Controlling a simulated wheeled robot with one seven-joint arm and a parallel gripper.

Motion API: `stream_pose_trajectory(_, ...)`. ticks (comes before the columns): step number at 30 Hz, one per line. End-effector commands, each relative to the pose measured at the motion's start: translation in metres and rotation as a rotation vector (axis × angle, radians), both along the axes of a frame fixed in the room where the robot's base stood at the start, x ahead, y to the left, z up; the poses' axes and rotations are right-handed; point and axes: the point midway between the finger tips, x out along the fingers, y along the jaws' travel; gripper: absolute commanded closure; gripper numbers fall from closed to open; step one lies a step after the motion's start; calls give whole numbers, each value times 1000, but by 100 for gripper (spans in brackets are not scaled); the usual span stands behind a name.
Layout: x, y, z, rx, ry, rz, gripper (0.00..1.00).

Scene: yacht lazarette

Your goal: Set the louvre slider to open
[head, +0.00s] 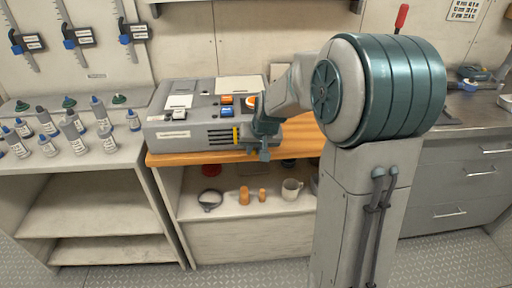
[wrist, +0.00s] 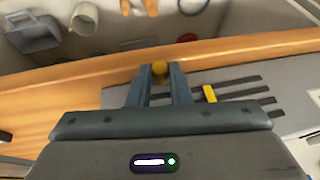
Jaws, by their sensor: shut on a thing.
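The grey console (head: 175,136) stands on the orange-brown worktop, with louvre slots (wrist: 240,94) in its front face. In the wrist view, the dull yellow slider knob (wrist: 159,68) sits between the fingertips of my gripper (wrist: 158,76), which is shut on it. A bright yellow upright mark (wrist: 209,93) is on the louvre face, to the right of the fingers; it also shows in the head view (head: 236,135). In the head view, my gripper (head: 263,152) is at the right end of the console front and hides the knob.
The wooden worktop edge (head: 200,157) runs just below my gripper. A shelf beneath holds a mug (head: 291,189), small orange items (head: 244,195) and a ring clamp (head: 210,200). Several bottles (head: 73,133) stand on the left bench. Buttons and switches (head: 227,111) are on the console top.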

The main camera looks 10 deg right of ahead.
Motion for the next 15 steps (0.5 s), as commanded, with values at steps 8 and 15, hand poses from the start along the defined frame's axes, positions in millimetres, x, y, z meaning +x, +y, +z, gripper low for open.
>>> stream_pose_trajectory(8,1,-2,1,-1,-3,-2,71)
stream_pose_trajectory(15,0,-3,1,0,-1,-6,61)
